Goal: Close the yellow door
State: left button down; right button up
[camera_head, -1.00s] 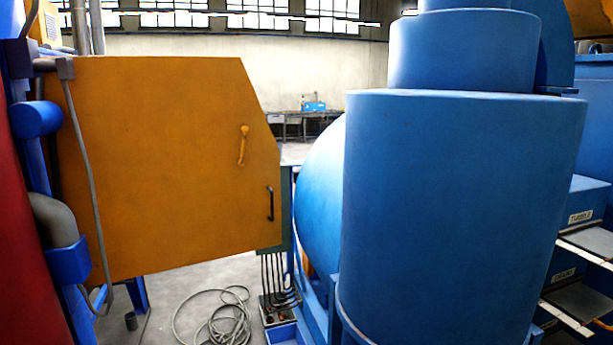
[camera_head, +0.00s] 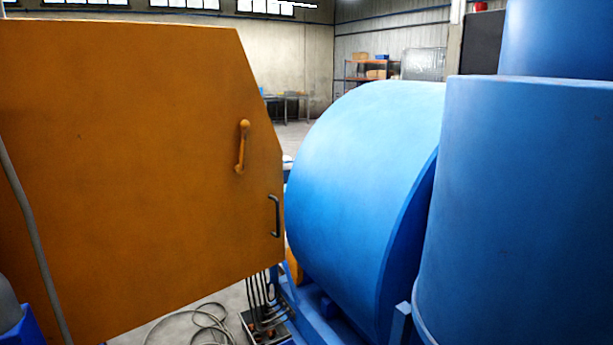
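The yellow door (camera_head: 130,150) is a large orange-yellow panel that fills the left of the head view. It stands swung open, with its free edge toward the middle of the picture. A yellow lever handle (camera_head: 242,146) sits near that edge. A dark grab handle (camera_head: 275,216) is below it and to the right. A grey hose (camera_head: 30,232) runs down in front of the door's left part. Neither of my grippers is in view.
A big blue drum (camera_head: 365,190) stands just right of the door's edge. A blue cylinder (camera_head: 530,200) fills the right side. Coiled cable (camera_head: 205,322) and a box with dark hoses (camera_head: 265,325) lie on the floor below. Shelves and tables stand far behind.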

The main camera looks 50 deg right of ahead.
aim_at(121, 140)
jog(key=i+z, duration=0.45)
jog(key=i+j+z, duration=0.1)
jog(key=i+z, duration=0.15)
jog(key=z, duration=0.15)
jog(key=i+j+z, duration=0.25)
jog(key=z, duration=0.2)
jog(key=i, duration=0.1)
